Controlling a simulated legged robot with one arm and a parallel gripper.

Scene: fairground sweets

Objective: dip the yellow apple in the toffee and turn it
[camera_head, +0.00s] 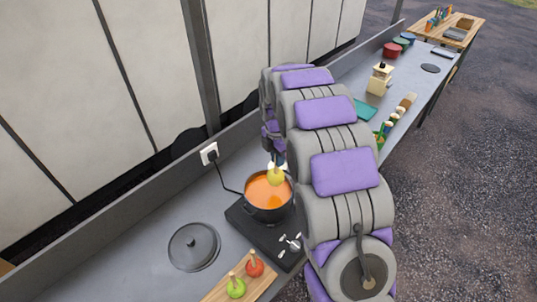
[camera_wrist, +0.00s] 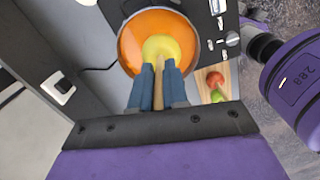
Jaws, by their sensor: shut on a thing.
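The yellow apple (camera_head: 276,176) is on a wooden stick (camera_wrist: 158,92), stick end towards my gripper. My gripper (camera_wrist: 159,72) is shut on the stick, with a blue finger on each side of it. The apple also shows in the wrist view (camera_wrist: 161,46), over the orange toffee (camera_wrist: 134,45). The toffee fills a dark pot (camera_head: 268,214) on a black hotplate (camera_head: 258,236). In the head view the apple is at the far part of the toffee surface; I cannot tell whether it touches it. My arm hides part of the counter.
A red apple (camera_head: 254,265) and a green apple (camera_head: 235,288) on sticks sit on a wooden board (camera_head: 222,287) in front. A pot lid (camera_head: 194,246) lies left of the hotplate. A cable runs to a wall socket (camera_head: 209,153). A bottle (camera_head: 380,79) stands farther back.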

